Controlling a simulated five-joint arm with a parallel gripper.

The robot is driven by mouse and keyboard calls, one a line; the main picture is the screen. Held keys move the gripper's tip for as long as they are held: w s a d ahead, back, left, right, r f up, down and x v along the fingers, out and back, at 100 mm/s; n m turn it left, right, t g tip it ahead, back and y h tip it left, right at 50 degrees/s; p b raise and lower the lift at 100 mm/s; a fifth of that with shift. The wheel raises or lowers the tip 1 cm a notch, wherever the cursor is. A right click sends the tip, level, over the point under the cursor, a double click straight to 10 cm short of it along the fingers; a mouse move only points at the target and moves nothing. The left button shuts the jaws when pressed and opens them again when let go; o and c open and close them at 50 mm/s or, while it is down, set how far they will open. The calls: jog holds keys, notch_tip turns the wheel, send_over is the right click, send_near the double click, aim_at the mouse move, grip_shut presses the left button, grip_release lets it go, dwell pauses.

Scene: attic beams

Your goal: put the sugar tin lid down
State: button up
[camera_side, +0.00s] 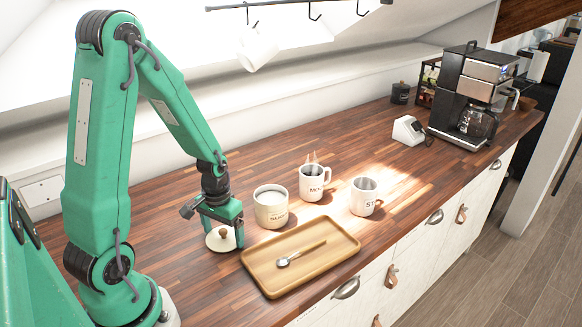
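The sugar tin lid (214,243) is a cream disc with a small wooden knob, at the left of the tray. My gripper (222,235) points down over it, with one finger at each side of the lid. I cannot tell whether the fingers press on its rim or stand just clear of it. I also cannot tell whether the lid touches the counter or is slightly above it. The sugar tin (271,214) is a cream, lettered pot standing upright and uncovered, right of my gripper.
A wooden tray (257,284) with a spoon (300,254) lies in front of the tin. Two white mugs (312,187) (363,200) stand to the right, one with something sticking out. A coffee machine (472,95) and a small white device (408,130) are farther back. The wooden counter is clear behind the mugs.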

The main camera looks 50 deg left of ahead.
aim_at(223, 231)
jog(key=shift+o, duration=1.3)
jog(key=shift+r, duration=0.1)
notch_tip(223, 231, up, 12)
jog(key=shift+r, duration=0.1)
jog(key=shift+d, duration=0.1)
jog(key=s+d+r+m+t, duration=0.2)
jog(key=d+r, duration=0.4)
jog(key=s+d+r+m+t, duration=0.2)
jog(key=d+r+t, duration=0.1)
jog(key=d+r, duration=0.2)
jog(key=shift+s+d+r+m+t, duration=0.3)
jog(key=shift+d+r, duration=0.1)
jog(key=shift+r, duration=0.05)
